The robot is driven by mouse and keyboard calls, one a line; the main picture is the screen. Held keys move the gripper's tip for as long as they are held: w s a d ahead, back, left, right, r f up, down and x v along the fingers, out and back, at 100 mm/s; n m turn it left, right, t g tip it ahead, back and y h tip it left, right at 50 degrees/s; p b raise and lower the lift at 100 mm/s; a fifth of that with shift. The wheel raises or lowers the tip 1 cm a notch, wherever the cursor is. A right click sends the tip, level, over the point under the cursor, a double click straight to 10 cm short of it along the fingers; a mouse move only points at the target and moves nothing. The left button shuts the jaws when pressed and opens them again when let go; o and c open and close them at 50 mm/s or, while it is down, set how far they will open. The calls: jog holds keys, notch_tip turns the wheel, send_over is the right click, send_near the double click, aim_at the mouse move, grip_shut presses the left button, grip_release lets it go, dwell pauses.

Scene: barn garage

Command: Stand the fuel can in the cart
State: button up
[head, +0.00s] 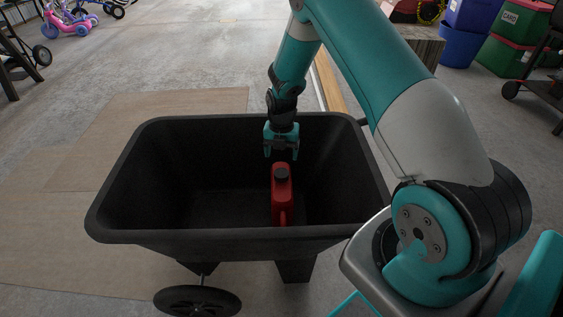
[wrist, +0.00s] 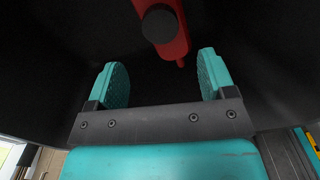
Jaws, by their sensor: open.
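The red fuel can (head: 282,203) with a black cap stands upright inside the black cart (head: 165,235), right of the tub's middle. The near wall hides its lower part in the head view. In the wrist view the can (wrist: 172,45) shows at the top, cap towards the camera, beyond the fingertips. My gripper (head: 281,154) is open and empty, just above the can and apart from it. Its two teal finger pads (wrist: 162,80) are spread wide in the wrist view, with nothing between them.
The cart's tub walls surround the can, and the left part of the tub is empty. Flat cardboard (head: 75,160) lies on the floor to the left. Blue and green bins (head: 510,50) stand at the back right. A pink ride-on toy (head: 68,22) is at the back left.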

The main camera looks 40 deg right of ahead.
jog(key=s+a+r+m+y, duration=0.1)
jog(key=s+a+r+m, duration=0.25)
jog(key=a+r, duration=0.5)
jog(key=s+a+r+m+y, duration=0.1)
jog(key=s+a+r+m, duration=0.35)
jog(key=r, duration=0.65)
jog(key=s+a+r+m+y, duration=0.1)
jog(key=s+a+r+m, duration=0.4)
jog(key=s, duration=0.5)
jog(key=s+a+r+m+y, duration=0.1)
jog(key=s+a+r+m, duration=0.5)
jog(key=s, duration=0.4)
jog(key=shift+s+a+m, duration=0.3)
jog(key=shift+s+m, duration=0.1)
jog(key=shift+m, duration=0.1)
jog(key=shift+r, duration=0.15)
